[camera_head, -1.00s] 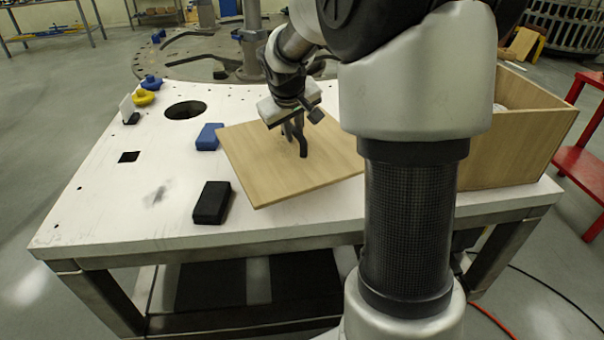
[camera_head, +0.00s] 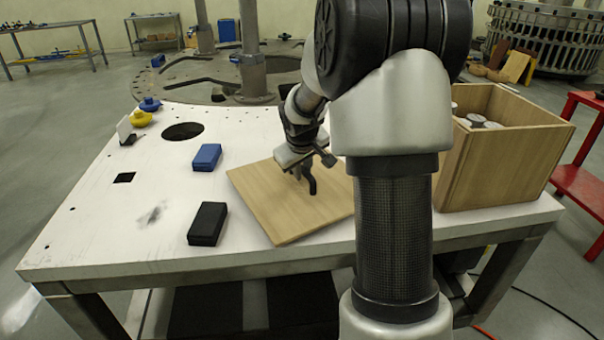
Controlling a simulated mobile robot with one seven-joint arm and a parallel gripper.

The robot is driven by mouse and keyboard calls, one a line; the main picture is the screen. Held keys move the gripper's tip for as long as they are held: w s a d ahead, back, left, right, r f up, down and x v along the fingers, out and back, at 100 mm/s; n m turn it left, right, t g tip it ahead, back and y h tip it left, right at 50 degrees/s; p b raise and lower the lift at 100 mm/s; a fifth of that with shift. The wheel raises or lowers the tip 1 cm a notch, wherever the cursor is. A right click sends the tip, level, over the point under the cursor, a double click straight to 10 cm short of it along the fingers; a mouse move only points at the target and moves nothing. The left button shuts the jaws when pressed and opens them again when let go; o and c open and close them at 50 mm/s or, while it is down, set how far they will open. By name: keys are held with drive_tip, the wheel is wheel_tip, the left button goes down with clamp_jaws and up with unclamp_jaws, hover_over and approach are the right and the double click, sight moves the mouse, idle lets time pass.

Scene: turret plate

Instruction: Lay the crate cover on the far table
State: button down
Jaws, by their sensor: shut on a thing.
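The crate cover is a square light-wood board (camera_head: 270,203), low over the front middle of the white table (camera_head: 95,225) and partly hidden by my arm. I cannot tell whether it touches the table. My gripper (camera_head: 308,184) is above the board's middle and shut on the cover; the grip itself is small and partly hidden. The wooden crate (camera_head: 510,165) stands open at the table's right end with white-topped round things (camera_head: 477,119) inside. Two tables stand at the back left, a long one (camera_head: 50,27) and a smaller one (camera_head: 152,16); I cannot tell which is the far table.
A blue block (camera_head: 207,157) and a black block (camera_head: 208,224) lie left of the board. Yellow (camera_head: 141,118) and blue (camera_head: 150,104) knobs sit at the table's left edge. A red stand (camera_head: 580,165) is at the right. Grey floor is open at the left.

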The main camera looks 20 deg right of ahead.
drive_tip(key=shift+f, duration=0.1)
drive_tip(key=shift+f, duration=0.15)
drive_tip(key=c, duration=1.7)
unclamp_jaws()
drive_tip(key=shift+f, duration=0.1)
drive_tip(key=shift+r, duration=0.3)
drive_tip(key=p+v, duration=0.1)
drive_tip(key=v, duration=1)
drive_tip(key=shift+s+a+r, duration=0.1)
drive_tip(key=shift+s+r, duration=0.15)
drive_tip(key=shift+s, duration=0.05)
